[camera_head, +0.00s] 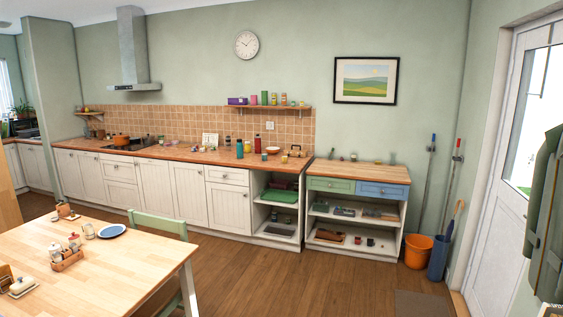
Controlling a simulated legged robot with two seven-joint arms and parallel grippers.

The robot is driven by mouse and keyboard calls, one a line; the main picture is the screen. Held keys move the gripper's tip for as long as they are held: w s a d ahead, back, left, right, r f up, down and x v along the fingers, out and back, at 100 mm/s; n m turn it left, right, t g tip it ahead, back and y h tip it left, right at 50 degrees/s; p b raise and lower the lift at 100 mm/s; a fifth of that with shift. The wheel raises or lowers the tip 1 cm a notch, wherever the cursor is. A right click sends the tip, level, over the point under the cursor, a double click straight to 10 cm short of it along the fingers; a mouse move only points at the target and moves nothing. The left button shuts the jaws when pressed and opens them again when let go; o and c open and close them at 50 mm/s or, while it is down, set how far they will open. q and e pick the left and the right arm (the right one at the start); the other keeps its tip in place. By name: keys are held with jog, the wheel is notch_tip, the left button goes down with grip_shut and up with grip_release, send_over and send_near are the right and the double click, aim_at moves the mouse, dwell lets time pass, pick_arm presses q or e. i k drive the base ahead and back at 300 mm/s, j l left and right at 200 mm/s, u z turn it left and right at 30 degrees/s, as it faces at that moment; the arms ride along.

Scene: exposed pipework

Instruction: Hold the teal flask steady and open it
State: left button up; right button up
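A teal upright bottle-like thing, which looks like the teal flask (240,149), stands on the long wooden counter (190,153) across the room. It is small in the picture, and I cannot make out its lid. A red bottle (257,144) stands close to its right. Neither of my grippers shows in the head view.
A wooden table (110,258) with a green chair (160,224) stands at front left. The brown floor (265,275) between it and the open-shelved unit (356,211) is clear. An orange bucket (418,250) and blue bin (439,257) stand by the right wall.

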aim_at(239, 145)
jog(key=i+u, duration=0.2)
jog(key=i, duration=5.35)
